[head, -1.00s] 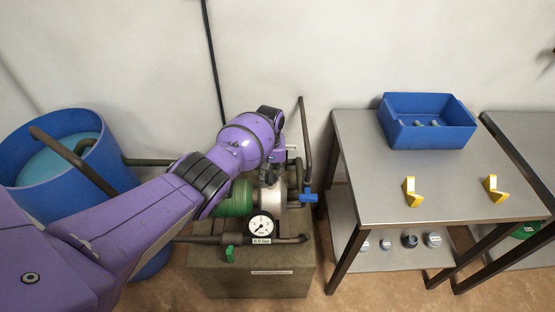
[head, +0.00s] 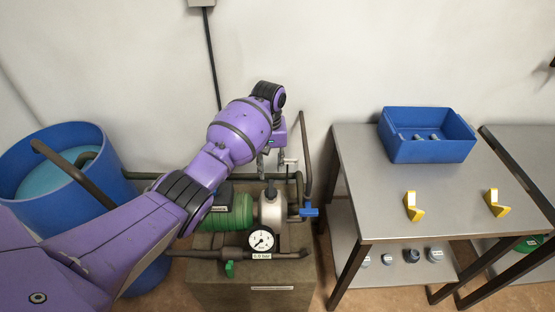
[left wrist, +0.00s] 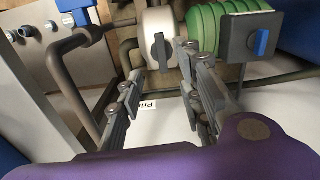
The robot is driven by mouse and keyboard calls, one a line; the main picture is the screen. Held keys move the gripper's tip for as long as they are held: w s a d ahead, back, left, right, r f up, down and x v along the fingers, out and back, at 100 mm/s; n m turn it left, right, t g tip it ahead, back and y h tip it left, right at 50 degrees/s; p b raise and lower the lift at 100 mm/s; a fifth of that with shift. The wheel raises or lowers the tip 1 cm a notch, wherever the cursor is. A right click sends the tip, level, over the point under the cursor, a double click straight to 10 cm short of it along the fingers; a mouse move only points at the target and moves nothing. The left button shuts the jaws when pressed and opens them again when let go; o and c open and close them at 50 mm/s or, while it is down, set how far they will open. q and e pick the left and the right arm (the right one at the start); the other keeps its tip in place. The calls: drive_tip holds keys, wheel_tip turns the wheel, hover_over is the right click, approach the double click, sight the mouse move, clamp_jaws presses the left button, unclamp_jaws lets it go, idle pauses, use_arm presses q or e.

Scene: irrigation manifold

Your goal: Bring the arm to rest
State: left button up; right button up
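My left arm comes in from the left in the head view. Its gripper (head: 272,160) hangs above the pump, fingers pointing down, with a gap between them. In the left wrist view the gripper (left wrist: 160,66) is open, with nothing between the fingertips. Beyond them is the pale pump housing (head: 271,209) with a dark knob (left wrist: 160,47), which looks apart from the fingers. The green motor (head: 232,212) is beside the housing; it also shows in the left wrist view (left wrist: 208,20). My right gripper is out of view.
A pressure gauge (head: 261,240), a green valve handle (head: 229,268) and a blue valve handle (head: 309,212) sit on the pipes. A blue tank (head: 110,200) stands left. A steel table (head: 375,205) at right bears a blue bin (head: 427,150) and two yellow pieces (head: 412,207) (head: 496,204).

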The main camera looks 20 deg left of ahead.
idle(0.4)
use_arm(q)
drive_tip(key=w+d+r+m+t, duration=0.4)
drive_tip(key=w+t, duration=0.2)
drive_tip(key=w, duration=0.3)
drive_tip(key=s+d+f+m+t+h+p, duration=0.1)
drive_tip(key=s+f+t, duration=0.25)
drive_tip(key=s, duration=0.35)
drive_tip(key=s+d+f+m+t+h, duration=0.1)
drive_tip(key=s+f+m+t, duration=0.1)
drive_tip(key=s+f, duration=0.4)
drive_tip(key=s+a+f+n+g, duration=0.1)
drive_tip(key=s+a+f, duration=0.1)
drive_tip(key=s, duration=1.1)
drive_tip(key=s+a+f+g+y, duration=0.1)
drive_tip(key=s+f, duration=0.4)
drive_tip(key=s, duration=0.9)
drive_tip(key=s+a+f+n+g+p, duration=0.1)
drive_tip(key=s+a+f, duration=0.2)
drive_tip(key=s, duration=1)
drive_tip(key=shift+s+a+f+n+y, duration=0.15)
drive_tip(key=shift+s+a+n+y, duration=0.05)
drive_tip(key=shift+s+n+y, duration=0.15)
